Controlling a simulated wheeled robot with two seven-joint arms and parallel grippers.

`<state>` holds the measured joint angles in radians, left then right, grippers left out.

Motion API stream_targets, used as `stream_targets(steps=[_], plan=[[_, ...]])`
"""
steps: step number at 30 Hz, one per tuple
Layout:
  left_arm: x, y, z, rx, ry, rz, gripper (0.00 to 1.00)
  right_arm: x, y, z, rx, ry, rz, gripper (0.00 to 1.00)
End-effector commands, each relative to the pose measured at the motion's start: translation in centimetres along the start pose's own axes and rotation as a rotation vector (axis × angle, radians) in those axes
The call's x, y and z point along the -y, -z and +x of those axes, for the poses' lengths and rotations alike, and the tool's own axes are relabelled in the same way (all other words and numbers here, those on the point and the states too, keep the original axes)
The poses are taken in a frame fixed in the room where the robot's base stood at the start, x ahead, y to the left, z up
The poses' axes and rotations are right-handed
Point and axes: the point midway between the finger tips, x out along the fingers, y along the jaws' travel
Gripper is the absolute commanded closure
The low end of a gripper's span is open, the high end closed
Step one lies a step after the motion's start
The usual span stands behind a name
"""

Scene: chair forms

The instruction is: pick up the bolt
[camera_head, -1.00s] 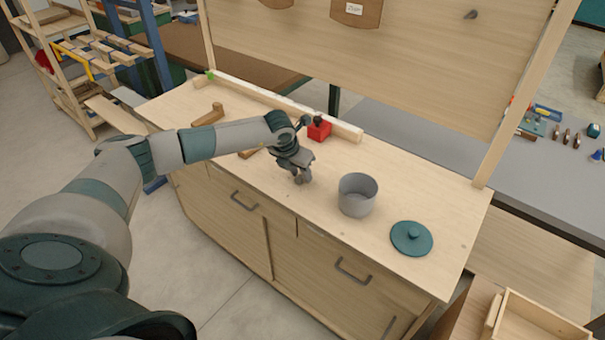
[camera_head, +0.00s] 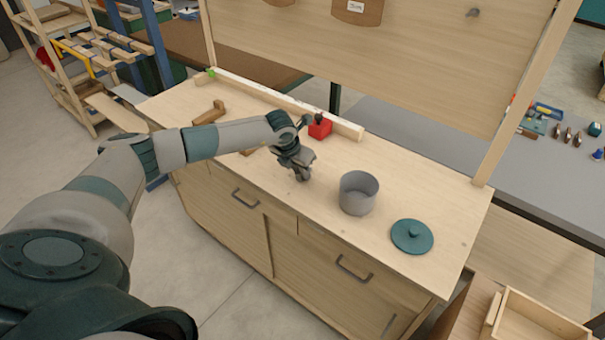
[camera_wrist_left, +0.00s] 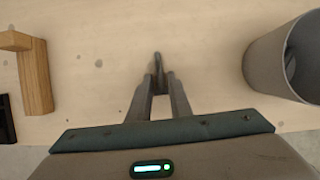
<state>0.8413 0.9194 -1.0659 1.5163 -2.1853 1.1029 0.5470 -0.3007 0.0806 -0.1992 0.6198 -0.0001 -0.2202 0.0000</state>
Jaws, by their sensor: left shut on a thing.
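The bolt (camera_wrist_left: 157,66) is a small grey piece in the left wrist view, between the fingertips of my left gripper (camera_wrist_left: 159,82). The fingers are shut on it. In the head view my left gripper (camera_head: 303,174) points down at the wooden worktop (camera_head: 430,185), left of the grey pot. The bolt is too small to make out there, and I cannot tell whether it touches the worktop. My right gripper is not in view.
The open grey pot (camera_head: 358,193) stands right of my left gripper, with its teal lid (camera_head: 411,236) beyond it. A red block (camera_head: 320,128) sits behind, by the back rail. A brown wooden piece (camera_head: 209,114) lies at the left. The worktop's right part is mostly clear.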

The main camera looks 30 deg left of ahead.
Motion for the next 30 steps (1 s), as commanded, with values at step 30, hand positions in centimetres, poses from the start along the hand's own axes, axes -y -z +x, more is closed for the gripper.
stream_targets(steps=[30], plan=[[9.8,-2.7,-9.4,0.004,0.002,0.003,1.0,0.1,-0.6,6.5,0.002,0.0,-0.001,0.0]])
